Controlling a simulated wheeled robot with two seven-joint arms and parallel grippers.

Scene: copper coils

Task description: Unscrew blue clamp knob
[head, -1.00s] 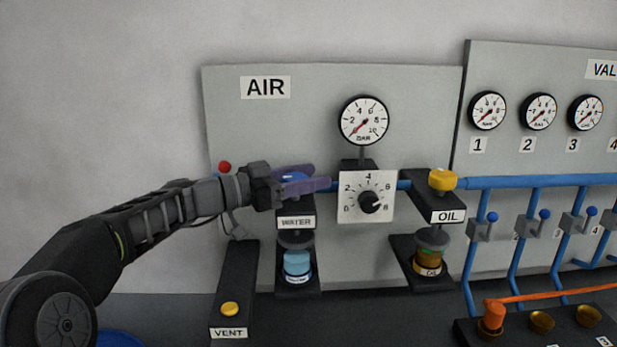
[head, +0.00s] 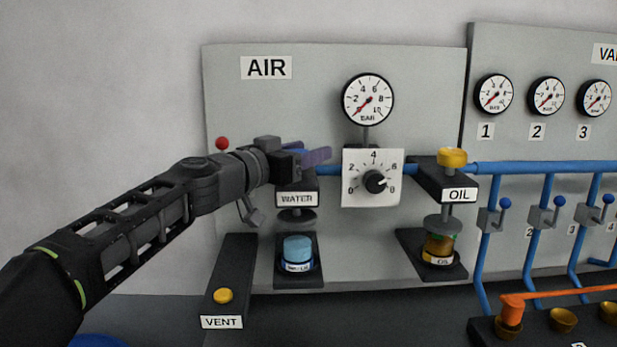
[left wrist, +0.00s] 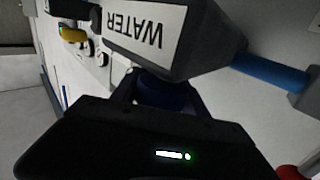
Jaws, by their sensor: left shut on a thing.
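My left gripper (head: 318,156) reaches in from the left to the top of the WATER unit (head: 297,199). Its purple fingers are closed, and they and the gripper body hide the blue clamp knob in the head view. In the left wrist view the dark blue knob (left wrist: 165,93) sits between the fingers, beside the WATER label. Under the WATER bracket a grey clamp disc (head: 296,216) hangs with a visible gap above the light blue jar (head: 298,249). My right gripper is not in view.
A white dial plate (head: 372,178) stands just right of the fingers. The OIL unit with its yellow knob (head: 452,158) is farther right. A red ball (head: 222,143) is close above my left wrist. A yellow VENT button (head: 223,296) is below it.

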